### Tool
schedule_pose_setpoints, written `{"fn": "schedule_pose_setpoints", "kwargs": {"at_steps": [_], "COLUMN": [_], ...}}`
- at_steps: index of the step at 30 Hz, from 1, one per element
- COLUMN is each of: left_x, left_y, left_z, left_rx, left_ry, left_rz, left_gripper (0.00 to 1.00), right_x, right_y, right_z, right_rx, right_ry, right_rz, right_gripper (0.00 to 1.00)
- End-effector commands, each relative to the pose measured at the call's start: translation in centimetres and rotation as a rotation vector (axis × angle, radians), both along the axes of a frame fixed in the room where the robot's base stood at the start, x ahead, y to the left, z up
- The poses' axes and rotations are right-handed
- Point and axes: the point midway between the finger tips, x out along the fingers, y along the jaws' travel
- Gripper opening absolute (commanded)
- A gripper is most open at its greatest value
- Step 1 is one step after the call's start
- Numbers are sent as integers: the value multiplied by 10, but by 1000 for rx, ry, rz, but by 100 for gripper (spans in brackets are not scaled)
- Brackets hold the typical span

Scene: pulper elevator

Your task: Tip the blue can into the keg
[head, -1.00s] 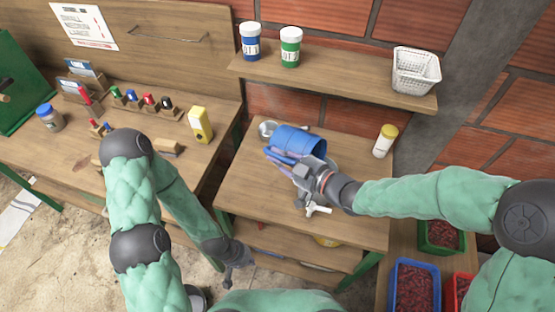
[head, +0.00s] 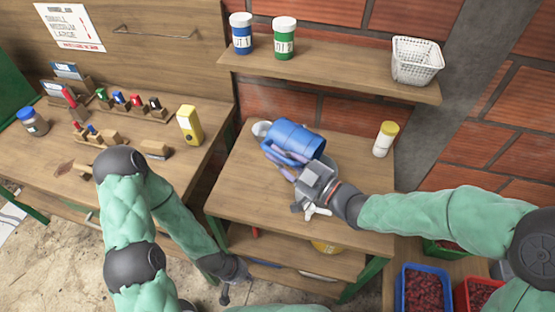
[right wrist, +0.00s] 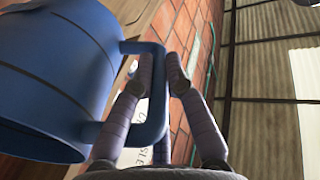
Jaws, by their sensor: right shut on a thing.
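The blue can (head: 297,137) is off the bench top and tilted well over on its side in the head view. It fills the left of the right wrist view (right wrist: 60,70). My right gripper (head: 290,165) is shut on the can's handle; its fingers (right wrist: 163,72) close around it in the wrist view. The keg cannot be made out clearly; a white tap-like piece (head: 318,210) and some grey metal show below my right gripper, and the rest is hidden. My left gripper (head: 225,292) hangs low beside the bench, away from the can; its jaws are too small to read.
A small metal dish (head: 261,129) sits behind the can, and a yellow-lidded jar (head: 385,139) stands right on the small bench (head: 235,190). Above is a shelf (head: 340,82) with two lidded tubs and a white basket (head: 416,60). Crates of red fruit (head: 420,290) stand lower right.

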Motion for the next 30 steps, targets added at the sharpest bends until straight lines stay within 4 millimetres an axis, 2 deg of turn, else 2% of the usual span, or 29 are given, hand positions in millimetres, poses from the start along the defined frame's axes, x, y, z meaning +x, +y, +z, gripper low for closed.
{"fn": "schedule_pose_setpoints", "kwargs": {"at_steps": [1, 30], "left_x": [0, 0], "left_y": [0, 0], "left_z": [-7, -78], "left_rx": [0, 0], "left_ry": [0, 0], "left_rz": [0, 0], "left_gripper": [0, 0], "right_x": [0, -13], "right_y": [-1, -16], "right_z": [-3, 5], "right_rx": [9, 203], "right_ry": [-8, -156], "right_rz": [0, 1], "right_gripper": [0, 0]}}
